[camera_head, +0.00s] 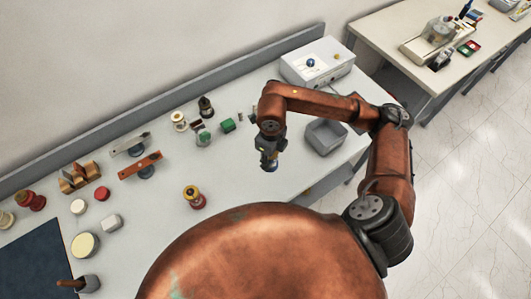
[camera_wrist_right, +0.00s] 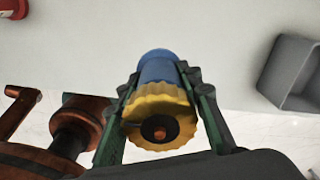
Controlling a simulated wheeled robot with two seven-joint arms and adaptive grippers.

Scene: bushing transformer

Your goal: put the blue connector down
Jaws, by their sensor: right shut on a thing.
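The blue connector (camera_wrist_right: 157,68) has a blue body, a ridged yellow collar and a dark centre with an orange tip. My right gripper (camera_head: 268,158) is shut on it, with green-edged fingers on both sides in the wrist view (camera_wrist_right: 162,85). In the head view the gripper points down above the right part of the white table (camera_head: 240,165). The connector is mostly hidden by the gripper there. How far it is above the table is hard to tell. My left gripper is not in view.
A grey open bin (camera_head: 325,137) is right of the gripper; it also shows in the wrist view (camera_wrist_right: 290,75). A white box (camera_head: 317,63) stands behind. A green block (camera_head: 228,126) and a red-yellow spool (camera_head: 193,196) are to the left. Bare tabletop lies between spool and gripper.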

